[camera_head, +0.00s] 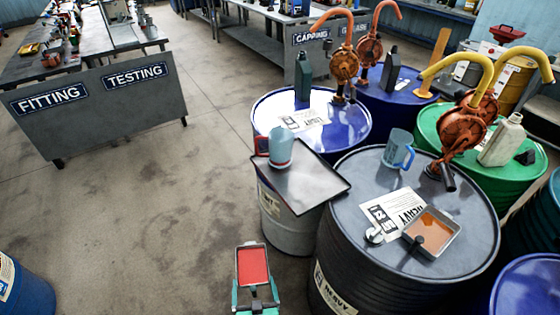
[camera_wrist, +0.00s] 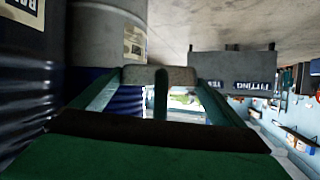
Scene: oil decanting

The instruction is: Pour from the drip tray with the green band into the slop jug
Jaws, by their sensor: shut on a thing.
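My teal gripper (camera_head: 257,296) is low at the bottom centre of the head view, shut on the dark handle of a small grey drip tray (camera_head: 252,266) holding red liquid. The tray looks about level, in the air over the floor. In the wrist view the handle (camera_wrist: 161,95) stands between my fingers and the tray's grey wall (camera_wrist: 160,74) lies beyond. No green band shows clearly on it. A pale blue jug (camera_head: 281,148) with a reddish handle stands on a dark flat tray; a clear blue-handled jug (camera_head: 398,148) stands on the dark drum. I cannot tell which is the slop jug.
The dark drum (camera_head: 470,235) also bears another drip tray (camera_head: 447,246) with orange-brown liquid and a paper label. The flat tray (camera_head: 322,182) overhangs the drums' edges. Blue and green drums with pumps stand behind. The floor (camera_head: 130,220) at left is clear up to a bench (camera_head: 100,112).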

